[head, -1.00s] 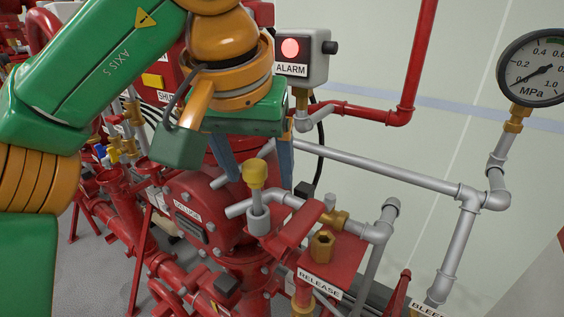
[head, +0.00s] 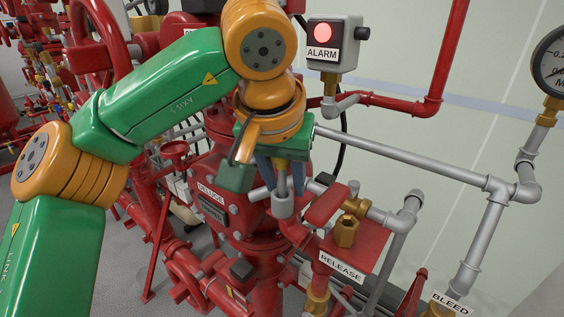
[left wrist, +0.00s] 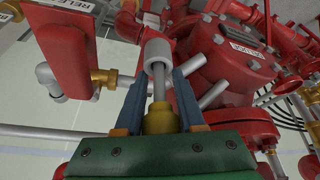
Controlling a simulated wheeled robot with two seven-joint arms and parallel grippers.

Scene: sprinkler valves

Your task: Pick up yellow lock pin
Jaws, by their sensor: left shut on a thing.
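The yellow lock pin (left wrist: 160,120) has a yellow knob and a thin grey shaft; it also shows in the head view (head: 282,162) under the green gripper body. My left gripper (head: 281,186) is shut on the yellow knob, one blue finger on each side. In the left wrist view its fingers (left wrist: 158,84) flank the knob and shaft. A length of shaft shows between the knob and the light grey collar (head: 283,206), which also shows in the left wrist view (left wrist: 156,50). The shaft lines up with the collar; I cannot tell whether its tip is inside. My right gripper is not in view.
The red deluge valve (head: 212,207) stands left of the collar. To the right are a red release box (head: 362,245) with a brass fitting (head: 345,232) and grey pipes (head: 405,158). The alarm box (head: 335,42) is behind. Open wall lies beyond the pipes.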

